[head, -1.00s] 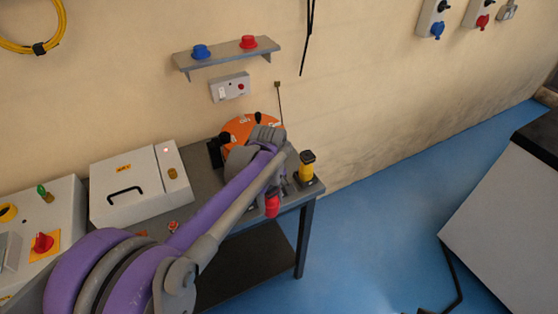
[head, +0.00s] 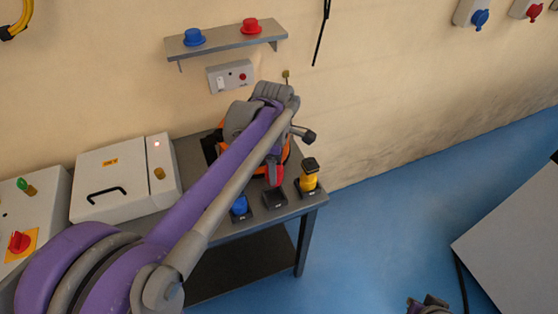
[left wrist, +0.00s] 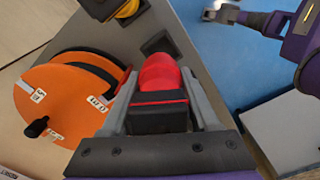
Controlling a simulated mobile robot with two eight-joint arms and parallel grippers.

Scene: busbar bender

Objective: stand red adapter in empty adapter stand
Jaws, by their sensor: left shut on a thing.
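My left gripper (left wrist: 162,100) is shut on the red adapter (left wrist: 160,76), which sits between its two fingers in the left wrist view. In the head view the red adapter (head: 274,174) shows below my left arm's end, just above and behind the empty adapter stand (head: 275,199) in the picture. That stand is a dark block near the bench's front edge, and its dark square also shows beyond the adapter in the left wrist view (left wrist: 160,45). The adapter appears clear of the stand. Part of my right gripper (head: 430,304) shows at the bottom edge; its fingers are unclear.
A blue adapter (head: 240,205) stands left of the empty stand, a yellow one (head: 309,180) right of it. An orange reel (left wrist: 62,98) is close beside my left gripper. A wall shelf (head: 226,41) holds blue and red pieces.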

